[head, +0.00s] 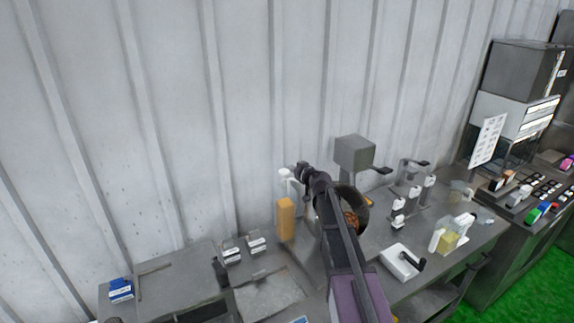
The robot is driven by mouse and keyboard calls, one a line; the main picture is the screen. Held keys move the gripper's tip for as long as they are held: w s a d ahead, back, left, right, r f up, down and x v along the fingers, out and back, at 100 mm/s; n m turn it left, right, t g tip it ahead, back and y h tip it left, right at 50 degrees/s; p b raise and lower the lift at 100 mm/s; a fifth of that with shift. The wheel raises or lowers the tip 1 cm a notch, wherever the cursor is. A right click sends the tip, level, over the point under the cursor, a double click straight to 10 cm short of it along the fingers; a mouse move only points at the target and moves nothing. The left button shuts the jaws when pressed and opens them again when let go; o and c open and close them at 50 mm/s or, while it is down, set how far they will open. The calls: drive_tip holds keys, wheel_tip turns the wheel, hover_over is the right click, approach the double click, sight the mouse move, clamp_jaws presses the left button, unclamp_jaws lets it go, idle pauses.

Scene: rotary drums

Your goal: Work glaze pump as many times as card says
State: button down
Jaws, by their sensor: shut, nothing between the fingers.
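A white pump-like top (285,175) stands against the back wall, just left of the dark end of my arm. An orange block or container (286,220) is below and in front of it; I cannot tell if they are one piece. My gripper (301,171) is at the dark end of my arm, close to the white top; it looks shut and empty, and contact cannot be told. An upright white card (488,141) with rows of small marks stands at the right; its marks are too small to read.
A dark round bowl (353,212) with brown contents is partly behind my arm. A grey box (354,154) with a lever, white dispensers (398,214), a white tray (402,262) and a yellow container (448,240) stand to the right. White boxes (256,244) sit left.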

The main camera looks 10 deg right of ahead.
drive_tip(key=v, duration=0.4)
drive_tip(key=shift+s+d+p, duration=0.1)
drive_tip(key=shift+s+p, duration=0.05)
drive_tip(key=shift+p, duration=0.2)
idle(0.4)
drive_tip(key=s+a+f+g+b, duration=0.2)
drive_tip(key=s+f+g+b, duration=0.2)
drive_tip(key=s+f, duration=0.4)
drive_tip(key=s+a+f+g+h+b, duration=0.1)
drive_tip(key=s+a+f+g+b, duration=0.2)
drive_tip(key=s+f, duration=0.5)
drive_tip(key=s+a+f+g+b, duration=0.2)
drive_tip(key=s+f+g+b, duration=0.25)
drive_tip(key=s+f, duration=0.35)
drive_tip(key=s+d+f+m+h+b, duration=0.1)
drive_tip(key=s, duration=0.2)
drive_tip(key=s+d+f+m+g+h+b, duration=0.1)
drive_tip(key=s+f, duration=0.1)
drive_tip(key=s, duration=0.1)
drive_tip(key=s+d+f+m+g+h+b, duration=0.1)
drive_tip(key=s+f, duration=0.1)
drive_tip(key=s, duration=0.2)
drive_tip(key=shift+g, duration=0.25)
drive_tip(key=shift+s+d+f+m+h+b, duration=0.2)
drive_tip(key=shift+s+m+h+b, duration=0.15)
drive_tip(key=shift+s, duration=0.2)
drive_tip(key=shift+r, duration=0.1)
drive_tip(key=shift+d, duration=0.1)
